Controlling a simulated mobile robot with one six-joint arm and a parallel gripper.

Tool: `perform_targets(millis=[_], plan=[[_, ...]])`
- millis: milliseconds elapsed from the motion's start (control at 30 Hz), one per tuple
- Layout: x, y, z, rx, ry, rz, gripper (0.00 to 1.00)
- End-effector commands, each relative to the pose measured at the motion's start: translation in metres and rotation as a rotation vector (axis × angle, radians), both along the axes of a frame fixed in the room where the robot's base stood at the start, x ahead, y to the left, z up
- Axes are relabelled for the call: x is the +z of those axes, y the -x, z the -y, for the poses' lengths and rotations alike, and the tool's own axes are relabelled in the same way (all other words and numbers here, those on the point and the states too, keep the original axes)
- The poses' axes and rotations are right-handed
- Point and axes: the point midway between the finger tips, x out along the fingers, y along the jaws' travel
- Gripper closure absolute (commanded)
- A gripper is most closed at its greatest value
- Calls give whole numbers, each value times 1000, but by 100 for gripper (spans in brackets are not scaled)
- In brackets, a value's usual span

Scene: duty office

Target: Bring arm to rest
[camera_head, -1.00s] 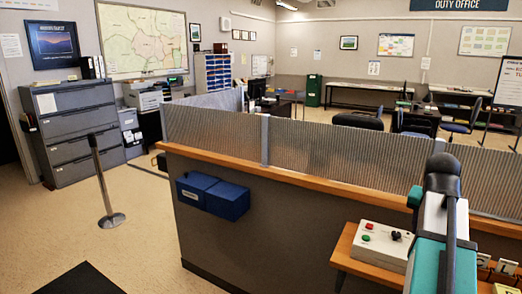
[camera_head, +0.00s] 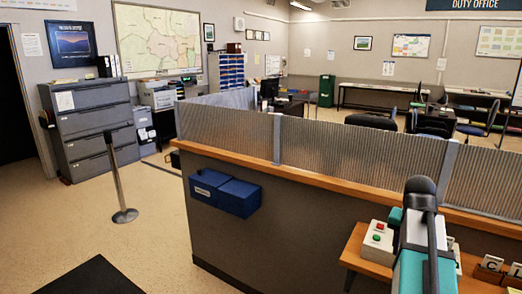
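My arm (camera_head: 424,235), in teal, white and dark grey, rises at the lower right of the head view. It stands in front of a small wooden shelf (camera_head: 357,246) and partly covers a control box (camera_head: 377,240) with a red and a green button. My gripper cannot be made out in this view, so whether it holds anything does not show.
A counter with a wooden ledge (camera_head: 330,180) and ribbed screens (camera_head: 350,148) runs across the middle. Blue boxes (camera_head: 238,198) hang on its front. A post (camera_head: 119,180) stands on open floor at left, near a grey filing cabinet (camera_head: 92,128). Letter blocks (camera_head: 490,264) sit at lower right.

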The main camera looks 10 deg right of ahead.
Motion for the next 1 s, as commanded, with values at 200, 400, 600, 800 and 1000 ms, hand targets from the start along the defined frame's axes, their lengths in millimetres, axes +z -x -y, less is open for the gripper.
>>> perform_targets(millis=[200, 400, 600, 800, 1000], plan=[[-64, -12, -39, 64, -51, -84, 54], [-118, -15, -74, 117, -91, -156, 54], [-170, -13, -109, 170, -126, -224, 54], [-220, -4, -144, 224, -157, -292, 54], [-268, 10, -178, 279, -186, -359, 54]])
